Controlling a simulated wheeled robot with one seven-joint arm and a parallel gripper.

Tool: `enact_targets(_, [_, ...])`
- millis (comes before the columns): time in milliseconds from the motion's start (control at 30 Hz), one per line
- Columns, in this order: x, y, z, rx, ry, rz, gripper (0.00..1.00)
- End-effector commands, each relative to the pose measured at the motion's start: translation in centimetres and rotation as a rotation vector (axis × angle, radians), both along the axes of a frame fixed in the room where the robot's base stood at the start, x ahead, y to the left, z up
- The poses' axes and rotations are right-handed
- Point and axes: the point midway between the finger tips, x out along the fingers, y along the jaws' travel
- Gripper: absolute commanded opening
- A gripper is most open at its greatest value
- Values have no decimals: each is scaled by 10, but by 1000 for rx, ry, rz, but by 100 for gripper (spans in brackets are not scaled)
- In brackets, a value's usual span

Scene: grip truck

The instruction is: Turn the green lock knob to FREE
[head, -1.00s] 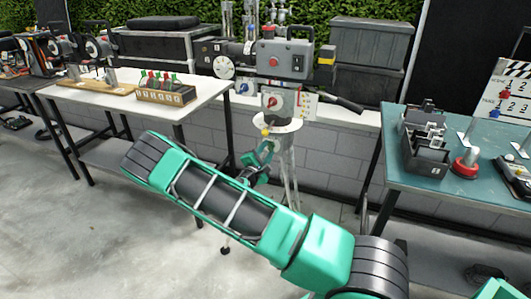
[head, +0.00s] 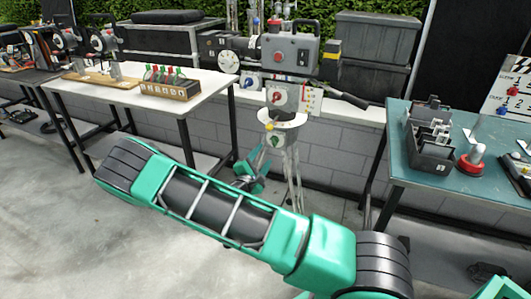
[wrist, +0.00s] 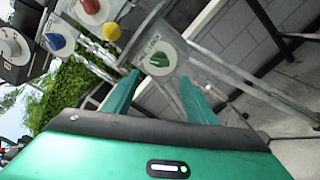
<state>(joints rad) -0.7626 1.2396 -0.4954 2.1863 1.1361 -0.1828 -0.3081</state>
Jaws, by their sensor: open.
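The green lock knob (wrist: 159,59) sits on a pale round plate with small lettering, too small to read surely, in the wrist view. Its green grip lies tilted on the plate. In the head view the knob is a small green spot (head: 278,139) on the tripod head, under the film camera (head: 288,52). My gripper (wrist: 160,79) is open, its two green fingers on either side of and below the knob in the wrist view, with nothing between them. In the head view my gripper (head: 258,161) is just left of and below the knob. I see no clear contact.
A yellow knob (wrist: 111,31), a red knob (wrist: 91,6) and a blue knob (wrist: 56,41) sit above the green one. Tripod legs (head: 294,178) stand below. A white table (head: 205,85) is left and a teal table (head: 458,188) right.

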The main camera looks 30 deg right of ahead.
Motion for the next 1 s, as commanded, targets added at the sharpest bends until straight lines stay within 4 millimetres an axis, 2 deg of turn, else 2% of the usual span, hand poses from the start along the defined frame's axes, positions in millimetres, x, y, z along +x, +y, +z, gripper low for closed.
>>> enact_targets(200, [-13, 18, -1, 0, 1, 1, 52])
enact_targets(767, [-15, 19, 0, 0, 1, -1, 52])
enact_targets(867, [-17, 15, 1, 12, -4, -16, 52])
enact_targets(1000, [-30, -7, 10, 88, -33, -107, 52])
